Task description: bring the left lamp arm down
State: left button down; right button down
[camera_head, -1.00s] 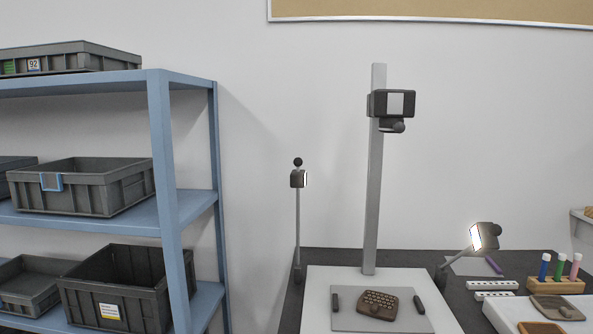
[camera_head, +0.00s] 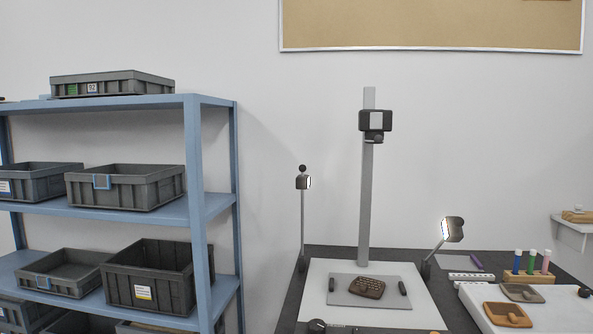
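The left lamp arm (camera_head: 302,222) stands upright at the left edge of the copy stand, with its lamp head (camera_head: 303,182) at the top and a dark ball knob above it. The lit face of the head points right. The right lamp (camera_head: 452,230) is tilted low on a short slanting arm, its lit face pointing left. A camera (camera_head: 375,121) is mounted on a tall grey column (camera_head: 367,200) between the lamps. Neither of my grippers can be made out in the view.
A carved brown tablet (camera_head: 368,288) lies on a grey plate (camera_head: 345,299) between two dark bars, on a white board (camera_head: 315,283). A blue shelf (camera_head: 195,150) with grey crates stands left. Tubes in a wooden rack (camera_head: 525,276) and a white tray (camera_head: 550,312) with sherds are right.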

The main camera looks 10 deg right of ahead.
aim_at(302, 180)
jog(key=u, duration=0.6)
jog(key=i, duration=0.75)
jog(key=u, duration=0.75)
jog(key=i, duration=1.2)
jog(key=z, duration=1.05)
jog(key=i, duration=0.85)
jog(key=z, duration=0.8)
jog(key=i, duration=0.3)
jog(key=z, duration=0.25)
